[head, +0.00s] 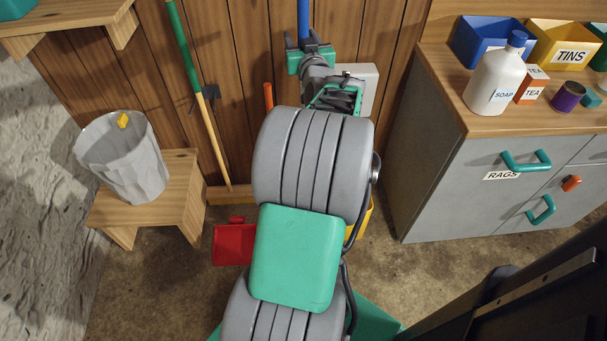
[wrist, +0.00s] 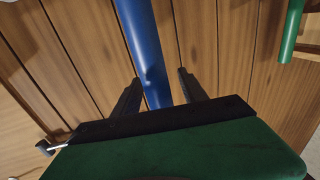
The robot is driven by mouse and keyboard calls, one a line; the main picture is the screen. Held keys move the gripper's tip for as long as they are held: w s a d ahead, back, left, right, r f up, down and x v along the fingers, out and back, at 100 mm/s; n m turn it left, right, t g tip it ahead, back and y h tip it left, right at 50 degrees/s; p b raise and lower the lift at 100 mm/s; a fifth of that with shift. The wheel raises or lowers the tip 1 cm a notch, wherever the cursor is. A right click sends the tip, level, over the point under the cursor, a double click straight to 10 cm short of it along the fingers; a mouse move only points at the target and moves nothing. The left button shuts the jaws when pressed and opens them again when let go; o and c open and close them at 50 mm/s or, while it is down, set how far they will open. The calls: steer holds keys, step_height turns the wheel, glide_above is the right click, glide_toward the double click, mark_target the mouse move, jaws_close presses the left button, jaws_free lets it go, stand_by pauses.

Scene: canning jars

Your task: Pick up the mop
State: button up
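A blue pole, which looks like the mop handle (head: 304,18), stands upright against the wood-plank wall. Its lower end is hidden behind my arm, so I cannot see a mop head. In the wrist view the blue handle (wrist: 147,55) runs between the two dark fingers of my gripper (wrist: 160,90). The fingers are apart, with a gap visible on each side of the handle. In the head view my gripper (head: 309,48) is at the handle, high on the wall.
A green-and-wood pole (head: 190,70) hangs left of the mop. A grey bin (head: 135,165) stands on a wooden stool (head: 175,185). A red dustpan (head: 230,245) is low beside my arm. A grey cabinet (head: 440,190) with a soap bottle (head: 495,80) stands right.

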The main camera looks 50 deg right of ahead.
jaws_close()
stand_by(0.3)
step_height(320, 180, up, 18)
steer(key=p, duration=0.4)
steer(key=shift+r, duration=0.3)
stand_by(0.4)
